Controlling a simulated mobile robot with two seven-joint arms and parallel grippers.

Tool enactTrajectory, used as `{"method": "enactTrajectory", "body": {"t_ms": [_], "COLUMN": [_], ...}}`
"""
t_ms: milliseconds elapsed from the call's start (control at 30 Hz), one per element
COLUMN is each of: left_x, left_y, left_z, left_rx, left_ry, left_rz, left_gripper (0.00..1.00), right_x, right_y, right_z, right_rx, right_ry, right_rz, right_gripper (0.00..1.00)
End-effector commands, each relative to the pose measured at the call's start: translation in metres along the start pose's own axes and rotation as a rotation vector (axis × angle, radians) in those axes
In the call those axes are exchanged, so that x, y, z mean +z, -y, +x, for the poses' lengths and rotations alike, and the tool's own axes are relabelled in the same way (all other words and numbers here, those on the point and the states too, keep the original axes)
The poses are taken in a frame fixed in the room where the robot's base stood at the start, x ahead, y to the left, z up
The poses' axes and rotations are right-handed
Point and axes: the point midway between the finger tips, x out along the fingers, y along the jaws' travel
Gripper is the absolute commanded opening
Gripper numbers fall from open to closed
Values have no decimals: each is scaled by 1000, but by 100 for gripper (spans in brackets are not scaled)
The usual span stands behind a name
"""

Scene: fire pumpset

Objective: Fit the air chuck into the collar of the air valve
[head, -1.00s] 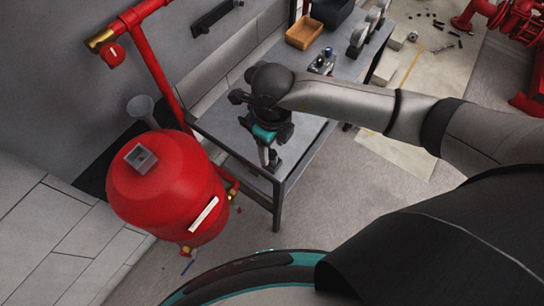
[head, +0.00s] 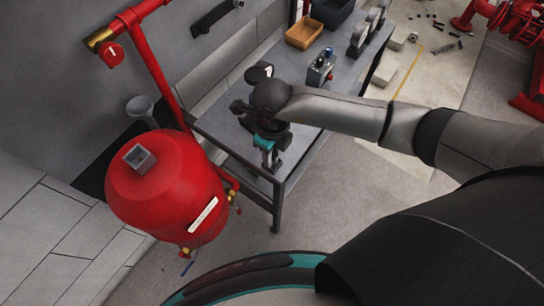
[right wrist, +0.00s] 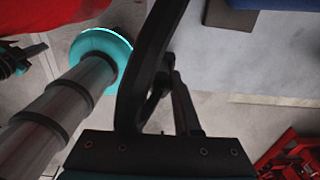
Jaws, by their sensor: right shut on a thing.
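My right gripper (head: 270,160) is over the near end of the grey workbench, pointing down, with its fingers shut. A dark slim thing (right wrist: 183,100) shows beside a finger in the right wrist view; it looks like the air chuck, but its shape is unclear. The red tank (head: 165,190) stands left of the bench, apart from the gripper. It has brass fittings at its right side (head: 233,190) and at its bottom (head: 187,251). I cannot tell which, if either, is the air valve, and no collar can be made out. My left gripper is not recognisable in either view.
A red pipe (head: 150,60) rises behind the tank. Floor right of the bench is mostly clear.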

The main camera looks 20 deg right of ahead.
Motion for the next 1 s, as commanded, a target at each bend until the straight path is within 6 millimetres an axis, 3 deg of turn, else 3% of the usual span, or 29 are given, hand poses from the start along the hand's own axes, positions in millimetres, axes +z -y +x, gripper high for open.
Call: {"method": "enactTrajectory", "body": {"t_ms": [100,667,867,1000], "left_x": [0,0,0,-1], "left_y": [0,0,0,0], "left_z": [0,0,-4,-8], "left_rx": [0,0,0,-1], "left_ry": [0,0,0,0], "left_rz": [0,-1,-1,-1], "left_gripper": [0,0,0,0], "right_x": [0,0,2,2], "right_y": [0,0,1,1], "right_z": [0,-2,-18,-45], "right_rx": [0,0,-1,-2], "right_ry": [0,2,4,5], "right_rz": [0,0,0,-1], "right_gripper": [0,0,0,0]}}
